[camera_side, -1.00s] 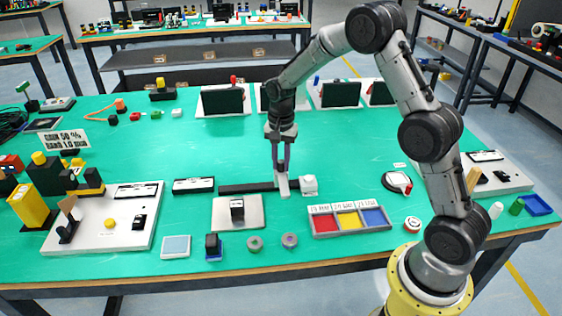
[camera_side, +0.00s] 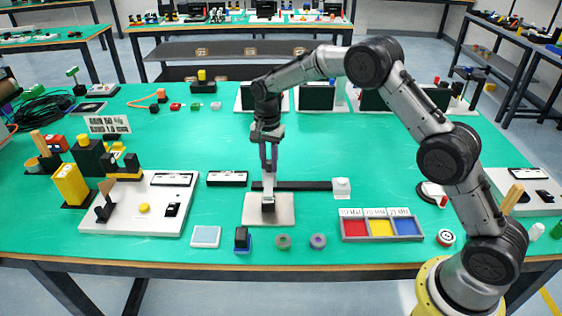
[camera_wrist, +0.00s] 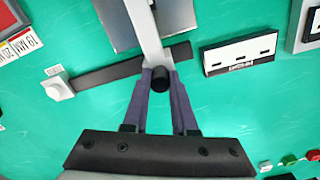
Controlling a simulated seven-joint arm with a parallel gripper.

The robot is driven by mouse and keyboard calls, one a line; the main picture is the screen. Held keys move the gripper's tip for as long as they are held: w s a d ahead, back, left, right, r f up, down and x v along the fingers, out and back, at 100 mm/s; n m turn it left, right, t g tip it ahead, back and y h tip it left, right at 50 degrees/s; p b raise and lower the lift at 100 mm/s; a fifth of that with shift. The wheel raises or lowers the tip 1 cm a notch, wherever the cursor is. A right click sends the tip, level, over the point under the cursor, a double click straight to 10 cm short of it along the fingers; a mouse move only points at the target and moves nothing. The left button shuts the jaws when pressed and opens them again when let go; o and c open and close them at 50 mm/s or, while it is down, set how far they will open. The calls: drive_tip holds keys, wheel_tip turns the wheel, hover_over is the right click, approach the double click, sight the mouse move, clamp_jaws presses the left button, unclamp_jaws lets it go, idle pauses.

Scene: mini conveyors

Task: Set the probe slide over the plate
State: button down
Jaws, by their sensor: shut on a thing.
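The probe slide is a light grey bar (camera_wrist: 147,32) with a black knob (camera_wrist: 161,77), riding across a dark rail (camera_side: 300,186). My gripper (camera_side: 267,172) is shut on the knob; the fingers sit either side of it in the wrist view (camera_wrist: 162,80). The slide is near the rail's left end in the side view, and its bar reaches out over the silver plate (camera_side: 282,213). The plate also shows on both sides of the bar in the wrist view (camera_wrist: 179,14). A dark block (camera_side: 268,207) appears at the plate's middle, partly hidden by the slide.
A white block (camera_side: 342,188) stands at the rail's right end. A black-and-white box (camera_side: 227,179) lies just left of the rail. A tray with red, yellow and blue compartments (camera_side: 381,238) is to the right. Open green table lies behind the rail.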

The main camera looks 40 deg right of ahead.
drive_tip(key=shift+w+a+r, duration=0.1)
drive_tip(key=shift+w+a, duration=0.15)
drive_tip(key=shift+w, duration=0.05)
drive_tip(key=c, duration=1.1)
unclamp_jaws()
drive_tip(key=o, duration=0.4)
drive_tip(key=shift+s, duration=0.1)
drive_tip(key=shift+d, duration=0.1)
wheel_tip(320, 180, up, 14)
drive_tip(key=shift+f, duration=0.1)
